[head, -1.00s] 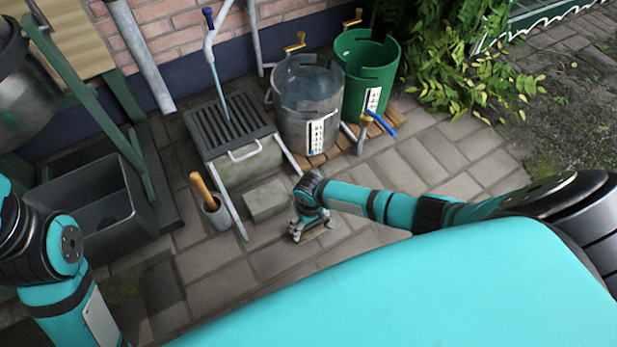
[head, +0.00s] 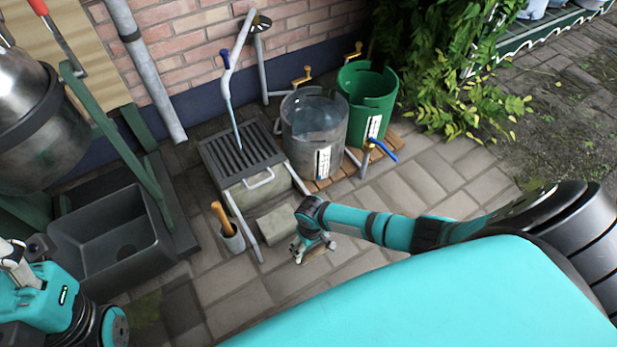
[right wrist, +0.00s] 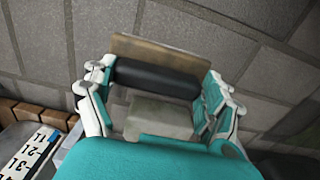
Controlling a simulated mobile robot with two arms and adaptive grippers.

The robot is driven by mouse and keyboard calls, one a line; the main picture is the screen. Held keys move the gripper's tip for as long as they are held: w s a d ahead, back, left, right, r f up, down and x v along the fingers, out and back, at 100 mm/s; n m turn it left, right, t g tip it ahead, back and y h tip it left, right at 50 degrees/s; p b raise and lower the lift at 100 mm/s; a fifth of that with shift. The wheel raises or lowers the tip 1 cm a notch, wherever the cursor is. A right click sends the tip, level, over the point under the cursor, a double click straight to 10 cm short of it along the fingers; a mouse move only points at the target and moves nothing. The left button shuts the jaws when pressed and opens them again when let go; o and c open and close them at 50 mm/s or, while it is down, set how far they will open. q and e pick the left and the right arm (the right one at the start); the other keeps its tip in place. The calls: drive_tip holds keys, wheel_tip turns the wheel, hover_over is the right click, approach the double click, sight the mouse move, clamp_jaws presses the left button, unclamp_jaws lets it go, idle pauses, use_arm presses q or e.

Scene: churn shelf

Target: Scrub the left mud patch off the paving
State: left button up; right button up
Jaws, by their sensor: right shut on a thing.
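My right gripper (head: 313,250) is low over the paving (head: 265,295), in front of a small stone block (head: 278,224). It is shut on a brush-like tool (right wrist: 160,55) with a pale wooden block and a black grip, which also shows in the head view (head: 316,253). Whether the tool touches the ground cannot be told. A dark patch (head: 185,305) lies on the paving at the lower left, apart from my right gripper, with a greenish stain (head: 145,312) beside it. My left arm is at the lower left edge; its fingers cannot be made out.
A grated drain stand (head: 240,157) is behind the stone block, with a pot (head: 231,238) holding a wooden handle to its left. A clear vat (head: 314,130) and a green vat (head: 368,100) stand at the back. A dark sink (head: 110,235) is at left. Front paving is open.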

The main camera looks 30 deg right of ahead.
drive_tip(key=shift+r+p, duration=1.25)
drive_tip(key=shift+r, duration=0.2)
